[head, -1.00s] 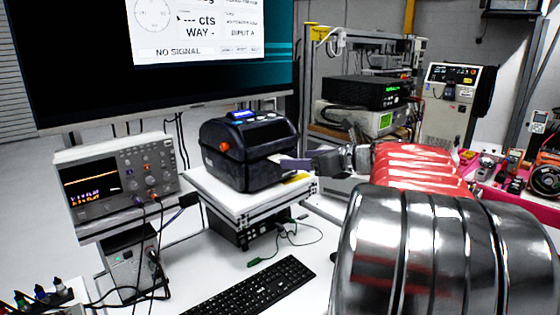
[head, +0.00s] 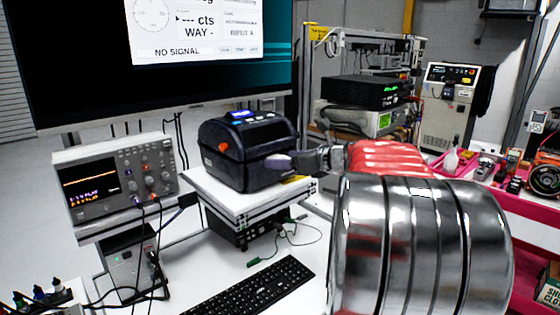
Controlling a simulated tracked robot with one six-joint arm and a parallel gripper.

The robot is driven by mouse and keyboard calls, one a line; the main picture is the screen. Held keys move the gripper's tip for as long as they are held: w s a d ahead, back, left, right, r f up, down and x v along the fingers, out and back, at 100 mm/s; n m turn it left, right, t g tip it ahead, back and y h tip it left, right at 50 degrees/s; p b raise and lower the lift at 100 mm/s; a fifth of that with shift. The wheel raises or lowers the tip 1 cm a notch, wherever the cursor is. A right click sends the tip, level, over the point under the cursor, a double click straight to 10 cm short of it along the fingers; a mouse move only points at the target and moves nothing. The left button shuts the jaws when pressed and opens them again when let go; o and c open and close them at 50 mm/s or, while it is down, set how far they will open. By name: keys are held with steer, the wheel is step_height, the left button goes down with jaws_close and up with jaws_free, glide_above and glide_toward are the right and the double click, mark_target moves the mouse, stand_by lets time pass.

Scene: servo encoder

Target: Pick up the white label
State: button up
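The black label printer (head: 235,165) with an orange-red button stands on a white raised platform (head: 232,196) in the middle of the bench. My gripper (head: 278,161) is at the printer's right front, with its purple-grey finger end over or against the printer's front face. I cannot make out the white label; the gripper may hide it at the printer's front. The fingers are seen nearly side-on, so their gap does not show.
An oscilloscope (head: 118,178) stands to the left of the printer. A black keyboard (head: 255,290) lies in front, with green-ended cables (head: 290,230) nearby. A large monitor (head: 90,60) is behind. A rack (head: 365,95) of instruments stands at the back right.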

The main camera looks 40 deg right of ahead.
steer(key=shift+c, duration=0.5)
steer(key=c, duration=1.1)
steer(key=shift+o, duration=0.2)
